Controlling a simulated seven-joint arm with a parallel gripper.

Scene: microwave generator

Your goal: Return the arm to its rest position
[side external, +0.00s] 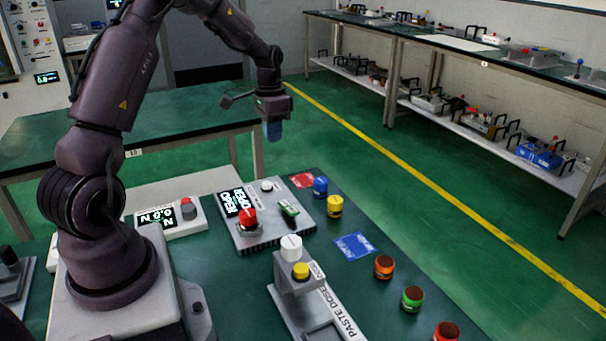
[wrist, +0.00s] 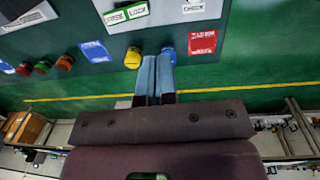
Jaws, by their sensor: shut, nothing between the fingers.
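My gripper (side external: 272,131) hangs from my arm in the side view, pointing down, high above the far edge of the green worktable (side external: 240,300). Its two blue fingers are together and empty; they also show in the wrist view (wrist: 157,62). My arm is raised and bent over the table. The grey microwave unit (side external: 265,240), with a display, a red knob and a green switch, sits on the table below and to the left of the gripper, apart from it.
A blue jar (side external: 320,187) and a yellow jar (side external: 335,206) stand near a red card (side external: 302,180) and a blue card (side external: 354,246). Orange and green jars (side external: 412,298) line the right edge. A paste dispenser (side external: 300,290) stands in front. Air around my gripper is clear.

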